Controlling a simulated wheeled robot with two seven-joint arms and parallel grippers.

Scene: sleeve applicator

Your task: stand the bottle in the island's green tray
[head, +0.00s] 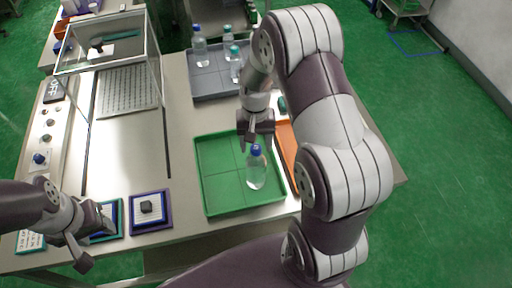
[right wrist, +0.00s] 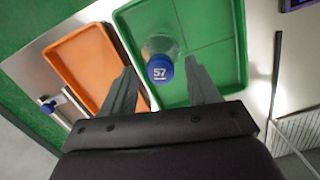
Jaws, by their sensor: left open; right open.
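A clear bottle with a blue cap (head: 256,169) stands upright in the right part of the green tray (head: 219,207). In the right wrist view the bottle's cap (right wrist: 160,69) reads 57, and the green tray (right wrist: 232,70) lies around it. My right gripper (head: 256,138) is open just above and behind the cap. In the right wrist view its two fingers (right wrist: 163,84) point toward the bottle with a gap between them; I see no contact. My left gripper (head: 88,246) is open and empty at the lower left, near the table's front edge.
An orange tray (right wrist: 78,67) lies beside the green one, mostly hidden by my right arm in the head view. A grey tray (head: 212,84) behind holds several bottles. A glass-sided enclosure (head: 110,68) stands at left. A purple-edged pad (head: 151,226) bears a dark block.

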